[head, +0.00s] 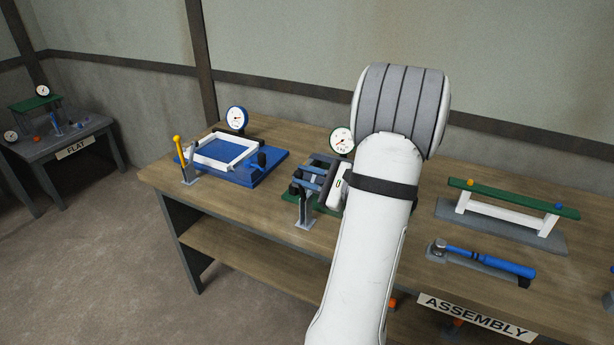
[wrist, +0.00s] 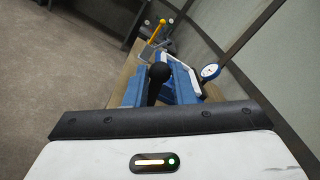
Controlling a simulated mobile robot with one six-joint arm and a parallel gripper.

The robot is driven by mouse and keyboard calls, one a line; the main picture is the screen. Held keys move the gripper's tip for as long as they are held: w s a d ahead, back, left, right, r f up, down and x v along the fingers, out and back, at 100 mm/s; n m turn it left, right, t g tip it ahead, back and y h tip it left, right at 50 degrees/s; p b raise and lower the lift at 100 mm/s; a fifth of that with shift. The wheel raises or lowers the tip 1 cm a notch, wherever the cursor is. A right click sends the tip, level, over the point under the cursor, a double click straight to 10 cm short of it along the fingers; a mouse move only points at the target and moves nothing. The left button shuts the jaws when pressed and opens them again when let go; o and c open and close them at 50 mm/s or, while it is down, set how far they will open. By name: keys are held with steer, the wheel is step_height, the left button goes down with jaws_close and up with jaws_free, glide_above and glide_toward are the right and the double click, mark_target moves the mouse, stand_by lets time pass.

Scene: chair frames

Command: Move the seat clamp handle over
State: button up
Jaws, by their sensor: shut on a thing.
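My gripper (head: 312,178) is over the green fixture (head: 328,208) in the middle of the workbench. Its blue-grey jaws (wrist: 162,88) are shut on a dark clamp handle (wrist: 158,78), whose rounded black end shows between them in the wrist view. The clamp's grey bracket (head: 305,222) stands below the gripper at the bench's front edge. The jaws and my arm hide most of this fixture, and the handle's lower part is hidden.
Left of it is a blue fixture (head: 270,170) with a white frame (head: 222,152), an upright yellow handle (head: 179,150) and a gauge (head: 237,118). Another gauge (head: 341,140) stands behind my gripper.

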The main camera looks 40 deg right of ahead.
steer(key=shift+s+a+f, duration=0.15)
steer(key=shift+a, duration=0.2)
steer(key=shift+s+a+f+b, duration=0.35)
steer(key=shift+a+b, duration=0.1)
steer(key=shift+a, duration=0.2)
steer(key=shift+s+a+f+b, duration=0.2)
steer(key=shift+a+f+b, duration=0.2)
steer(key=shift+a, duration=0.2)
steer(key=shift+s+a+f+b, duration=0.25)
steer(key=shift+a+f+b, duration=0.3)
steer(key=shift+b, duration=0.1)
steer(key=shift+s+a+f+b, duration=0.2)
steer(key=shift+a+f+b, duration=0.35)
steer(key=shift+b, duration=0.05)
